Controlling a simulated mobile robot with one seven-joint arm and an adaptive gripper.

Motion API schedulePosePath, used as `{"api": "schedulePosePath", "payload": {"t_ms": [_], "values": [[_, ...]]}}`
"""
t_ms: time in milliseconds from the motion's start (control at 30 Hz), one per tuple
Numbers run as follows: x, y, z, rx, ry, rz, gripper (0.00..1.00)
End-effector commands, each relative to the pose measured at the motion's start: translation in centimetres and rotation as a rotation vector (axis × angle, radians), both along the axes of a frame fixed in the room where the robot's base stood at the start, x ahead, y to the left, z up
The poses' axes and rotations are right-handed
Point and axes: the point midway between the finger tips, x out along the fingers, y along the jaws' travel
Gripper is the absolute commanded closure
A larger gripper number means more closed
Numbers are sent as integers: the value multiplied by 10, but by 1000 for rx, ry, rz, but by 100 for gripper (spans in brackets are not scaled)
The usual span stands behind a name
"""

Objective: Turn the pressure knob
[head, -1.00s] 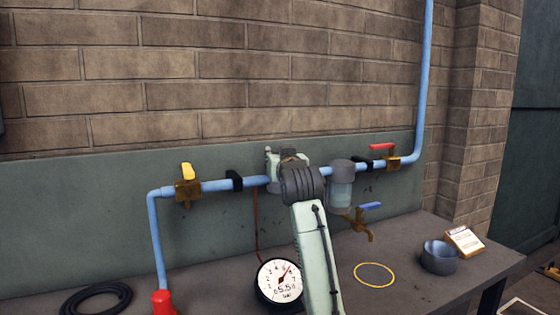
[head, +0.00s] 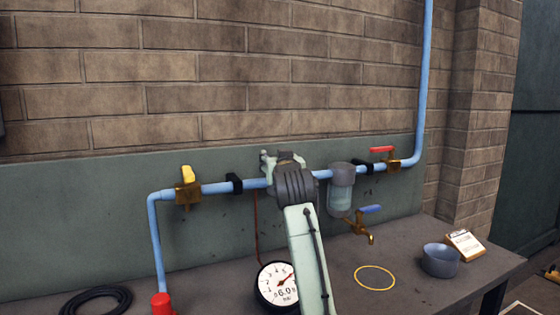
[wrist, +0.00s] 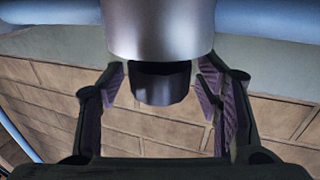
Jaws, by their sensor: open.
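The dark pressure knob (wrist: 162,84) hangs below a grey metal cylinder (wrist: 160,30) in the wrist view. My gripper (wrist: 160,90) is open, with one finger on each side of the knob. A gap shows between the knob and each finger. In the head view, my arm hides the knob, and only part of my gripper (head: 270,161) shows behind the wrist. A round white pressure gauge (head: 277,285) on the bench has a red needle and seems to read 6.0. My forearm covers its right edge.
A blue pipe (head: 218,187) runs along the wall, with a yellow-handled valve (head: 187,188) and a red-handled valve (head: 387,157). A clear filter bowl (head: 340,192) and blue-handled tap (head: 363,220) hang right of my arm. A grey bowl (head: 440,260) stands at the bench's right.

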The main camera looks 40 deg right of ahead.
Motion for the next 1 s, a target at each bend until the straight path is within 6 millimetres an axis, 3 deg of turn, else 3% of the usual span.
{"api": "schedulePosePath", "payload": {"t_ms": [367,800,1000], "values": [[-9,5,1,0,-2,0,41],[-83,50,1,-2,-3,0,41],[-100,60,0,0,-1,0,41]]}}
